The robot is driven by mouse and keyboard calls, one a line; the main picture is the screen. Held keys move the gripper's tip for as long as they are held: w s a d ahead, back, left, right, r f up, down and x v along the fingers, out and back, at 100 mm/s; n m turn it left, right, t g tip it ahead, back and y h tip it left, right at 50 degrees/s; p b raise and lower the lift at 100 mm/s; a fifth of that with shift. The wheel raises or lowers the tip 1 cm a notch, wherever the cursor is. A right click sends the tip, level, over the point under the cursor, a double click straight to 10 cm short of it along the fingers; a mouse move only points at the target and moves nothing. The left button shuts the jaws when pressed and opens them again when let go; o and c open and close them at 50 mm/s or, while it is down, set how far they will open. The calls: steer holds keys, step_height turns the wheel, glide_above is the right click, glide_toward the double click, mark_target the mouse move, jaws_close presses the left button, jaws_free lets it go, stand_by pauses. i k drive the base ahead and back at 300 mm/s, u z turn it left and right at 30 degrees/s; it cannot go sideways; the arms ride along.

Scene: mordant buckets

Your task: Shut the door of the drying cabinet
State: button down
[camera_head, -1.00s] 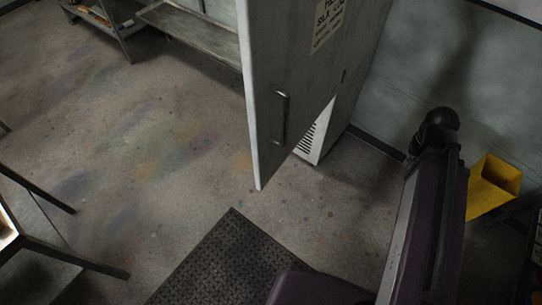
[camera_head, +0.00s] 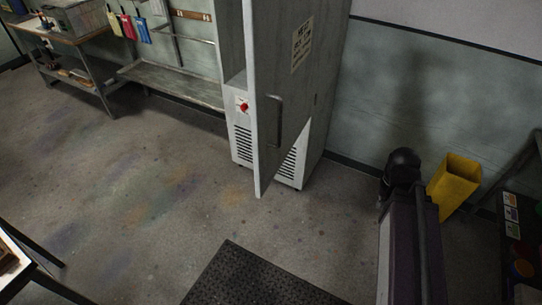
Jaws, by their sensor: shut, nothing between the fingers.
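The drying cabinet (camera_head: 322,130) is a tall grey-white unit against the back wall, with vents and a red knob (camera_head: 243,107) low on its front. Its door (camera_head: 262,150) stands open, swung out toward me, with a bar handle (camera_head: 274,120) and a paper sign (camera_head: 302,44) on the face I see. The top of the cabinet and door is cut off by the frame. My arm is at the lower right, well apart from the door. My gripper is not visible.
A dark floor mat (camera_head: 252,276) lies in front of the cabinet. A yellow bin (camera_head: 455,184) stands by the wall at right. A workbench (camera_head: 75,40) and low shelf (camera_head: 175,85) are at back left. Floor between mat and door is clear.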

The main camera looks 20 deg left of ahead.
mark_target(283, 38)
steer(key=z, duration=0.2)
steer(key=k, duration=0.55)
steer(key=u, duration=1.4)
steer(key=i, duration=0.5)
steer(key=u, duration=0.1)
